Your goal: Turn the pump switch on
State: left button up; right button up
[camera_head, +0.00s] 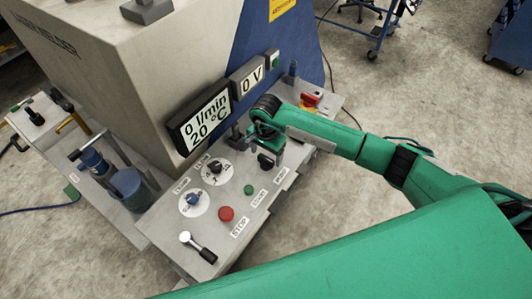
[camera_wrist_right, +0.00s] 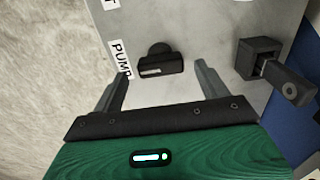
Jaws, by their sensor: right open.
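The pump switch is a black knob (camera_wrist_right: 160,62) beside the PUMP label (camera_wrist_right: 121,58) on the grey panel in the right wrist view. In the head view the dark switch (camera_head: 266,161) shows just below my right gripper (camera_head: 268,146). My right gripper (camera_wrist_right: 162,76) is open, with one finger on each side of the switch's near edge and gaps on both sides. The fingers do not appear to touch it. How high they are above the panel is hard to tell. My left gripper is not in view.
The panel (camera_head: 170,232) also carries a red stop button (camera_head: 226,213), a green start button (camera_head: 248,189), two dial knobs and a lever (camera_head: 198,246). A display (camera_head: 205,117) reads 0 l/min and 20 °C. A black block with a handle (camera_wrist_right: 285,80) stands right of the switch.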

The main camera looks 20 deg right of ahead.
aim_at(266, 161)
jog(key=shift+f+p, duration=0.3)
jog(key=shift+f, duration=1.05)
